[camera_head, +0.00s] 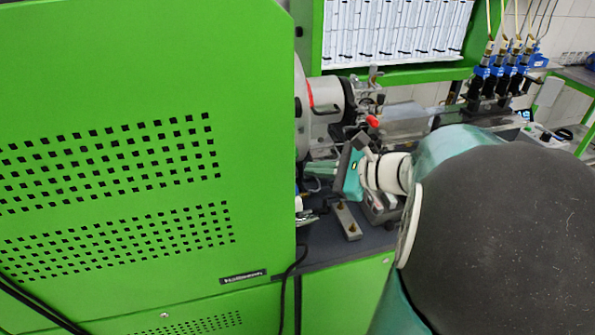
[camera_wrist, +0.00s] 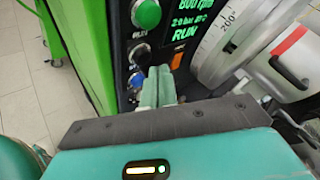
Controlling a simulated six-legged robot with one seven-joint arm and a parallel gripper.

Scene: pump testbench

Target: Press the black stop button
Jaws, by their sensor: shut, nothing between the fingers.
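The control panel shows in the wrist view with a round green button (camera_wrist: 146,14) at the top. Below it is a dark button in a silver ring (camera_wrist: 139,53), which looks like the black stop button. My gripper (camera_wrist: 159,72) is shut and empty. Its teal fingertips are just right of and below the dark button in the picture; whether they touch the panel cannot be told. In the head view my gripper (camera_head: 316,168) points left at the edge of the green cabinet, and the button panel is hidden there.
A lit display (camera_wrist: 186,22) reads RUN. A blue-toned knob (camera_wrist: 137,80) sits below the dark button. A graduated dial (camera_wrist: 222,45) stands close on the right. The large green cabinet (camera_head: 150,110) fills the head view's left. A small metal block (camera_head: 347,221) lies on the bench.

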